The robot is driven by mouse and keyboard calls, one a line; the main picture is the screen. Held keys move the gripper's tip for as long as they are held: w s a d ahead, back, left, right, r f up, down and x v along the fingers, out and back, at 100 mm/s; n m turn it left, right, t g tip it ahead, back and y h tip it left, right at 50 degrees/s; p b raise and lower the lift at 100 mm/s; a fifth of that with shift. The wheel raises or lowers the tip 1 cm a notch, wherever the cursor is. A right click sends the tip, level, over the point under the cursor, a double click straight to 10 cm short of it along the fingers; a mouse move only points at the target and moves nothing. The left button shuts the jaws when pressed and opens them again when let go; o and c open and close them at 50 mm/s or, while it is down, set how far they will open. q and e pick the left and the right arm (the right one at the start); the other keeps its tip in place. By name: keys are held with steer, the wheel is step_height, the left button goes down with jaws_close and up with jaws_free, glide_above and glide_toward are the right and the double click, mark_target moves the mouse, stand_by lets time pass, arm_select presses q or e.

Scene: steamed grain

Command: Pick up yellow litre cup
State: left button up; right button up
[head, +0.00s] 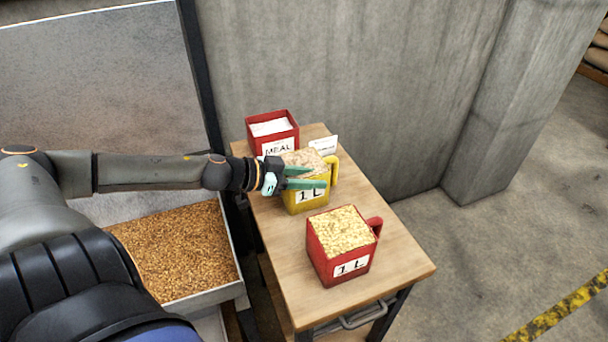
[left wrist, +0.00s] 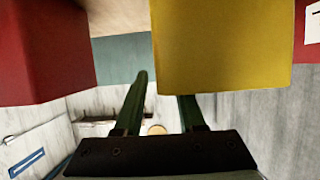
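The yellow litre cup (head: 322,200) stands on the wooden table, filled with pale grain, with a "1 L" label and its handle at the right. My left gripper (head: 305,177) comes in from the left, and its two green fingers overlap the cup in the head view. The fingers are spread apart. In the left wrist view the yellow cup (left wrist: 222,45) hides the upper part of one finger, and the other finger shows clear of it. I cannot tell whether a finger touches the cup. My right gripper is not in view.
A red "1 L" cup (head: 322,262) of grain stands nearer on the table (head: 400,262). A red "MEAL" box (head: 286,134) and a small white card (head: 325,144) are behind. A grain bin (head: 175,250) lies left, a concrete wall (head: 350,80) behind.

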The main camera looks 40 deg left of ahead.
arm_select(q)
steer(key=shift+w, duration=0.25)
jaws_close()
steer(key=shift+d, duration=0.1)
stand_by(1.3)
